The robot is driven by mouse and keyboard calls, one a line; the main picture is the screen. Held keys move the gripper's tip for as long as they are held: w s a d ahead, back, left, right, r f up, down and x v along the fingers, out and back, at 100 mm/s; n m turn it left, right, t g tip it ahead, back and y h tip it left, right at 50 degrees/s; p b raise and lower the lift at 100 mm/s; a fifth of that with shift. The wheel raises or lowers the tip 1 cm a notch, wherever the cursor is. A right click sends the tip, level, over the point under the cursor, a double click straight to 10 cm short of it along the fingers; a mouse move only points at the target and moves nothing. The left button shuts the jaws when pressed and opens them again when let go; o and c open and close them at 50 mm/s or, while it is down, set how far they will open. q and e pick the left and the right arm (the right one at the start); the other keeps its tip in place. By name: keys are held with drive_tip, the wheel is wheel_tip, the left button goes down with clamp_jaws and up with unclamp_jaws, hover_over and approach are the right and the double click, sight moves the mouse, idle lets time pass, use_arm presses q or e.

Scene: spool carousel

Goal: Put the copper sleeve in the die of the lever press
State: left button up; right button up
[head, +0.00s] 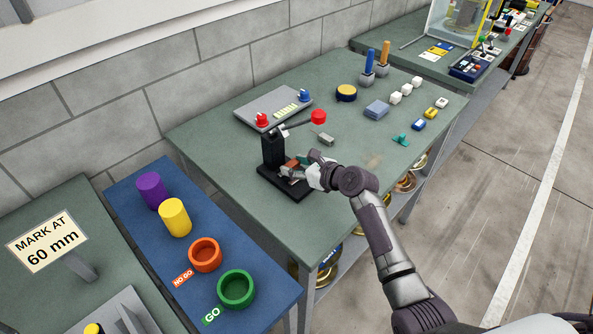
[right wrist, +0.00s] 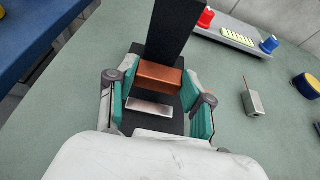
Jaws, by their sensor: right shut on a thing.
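The lever press (head: 273,150) is black, with a dark base plate, an upright column and a lever ending in a red knob (head: 318,117). My right gripper (head: 294,168) is at the press, low over its base. In the right wrist view, my right gripper (right wrist: 160,88) has its teal finger pads on both sides of the copper sleeve (right wrist: 160,76), shut on it, in front of the black column (right wrist: 174,35). A light metal rectangle (right wrist: 150,107) shows on the base nearer the camera; whether it is the die is unclear. The sleeve's underside is hidden. My left gripper is out of view.
A grey panel (head: 270,110) with red and blue knobs stands behind the press. A small grey block (head: 326,139) lies to its right. Farther right are several small blocks and a yellow-black round piece (head: 346,92). The table's near left corner is clear.

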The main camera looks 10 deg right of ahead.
drive_tip(key=shift+f, duration=1.35)
drive_tip(key=o, duration=0.9)
drive_tip(key=shift+d+f, duration=0.1)
drive_tip(key=shift+o, duration=0.2)
drive_tip(key=v, duration=1.2)
